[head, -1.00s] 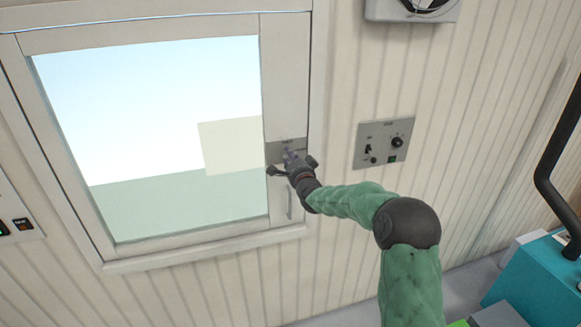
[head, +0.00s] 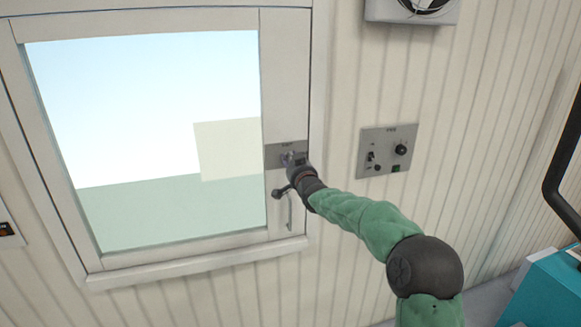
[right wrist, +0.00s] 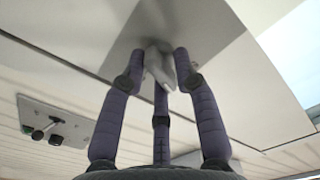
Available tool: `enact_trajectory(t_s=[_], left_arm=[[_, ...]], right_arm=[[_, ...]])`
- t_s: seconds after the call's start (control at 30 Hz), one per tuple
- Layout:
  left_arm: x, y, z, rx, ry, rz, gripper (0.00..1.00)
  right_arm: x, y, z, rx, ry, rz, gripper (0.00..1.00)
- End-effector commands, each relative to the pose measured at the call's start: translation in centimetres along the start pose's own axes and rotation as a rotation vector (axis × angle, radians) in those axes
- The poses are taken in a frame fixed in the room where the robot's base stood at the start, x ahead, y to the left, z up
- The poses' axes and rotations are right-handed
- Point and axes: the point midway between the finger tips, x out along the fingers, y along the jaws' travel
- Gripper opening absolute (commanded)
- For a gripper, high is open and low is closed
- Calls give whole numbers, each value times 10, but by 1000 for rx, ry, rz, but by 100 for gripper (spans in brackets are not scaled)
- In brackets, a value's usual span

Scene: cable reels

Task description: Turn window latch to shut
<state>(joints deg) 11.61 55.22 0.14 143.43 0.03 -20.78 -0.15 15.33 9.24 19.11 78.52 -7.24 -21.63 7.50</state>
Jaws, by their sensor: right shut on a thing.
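The window latch sits on a grey plate (head: 272,157) on the right stile of the window frame. My right gripper (head: 288,158) is at this plate and hides most of the latch in the head view. In the right wrist view the latch handle (right wrist: 160,68) is a grey lever between the dark fingers of my right gripper (right wrist: 162,62). The fingers are closed around the lever. The lever's exact angle against the plate is hard to tell. My left gripper is not in view.
A slim vertical pull handle (head: 290,212) is on the frame below the latch. A grey switch panel (head: 389,152) with knobs is on the ribbed wall to the right. A fan box (head: 410,10) is above it. A teal unit (head: 545,290) stands at the lower right.

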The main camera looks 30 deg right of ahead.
Motion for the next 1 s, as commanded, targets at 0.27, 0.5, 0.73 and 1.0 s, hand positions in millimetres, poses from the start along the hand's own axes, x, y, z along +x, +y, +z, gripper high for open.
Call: enact_trajectory(t_s=[0.27, 0.5, 0.73, 1.0], left_arm=[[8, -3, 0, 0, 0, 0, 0], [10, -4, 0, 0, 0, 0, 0], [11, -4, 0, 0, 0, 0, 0], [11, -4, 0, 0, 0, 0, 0]], right_arm=[[0, 3, 6, -206, -13, 4, 0], [0, 3, 4, -315, -12, 4, 0], [0, 3, 3, -359, -11, 4, 0], [0, 3, 2, -367, -9, 4, 0]])
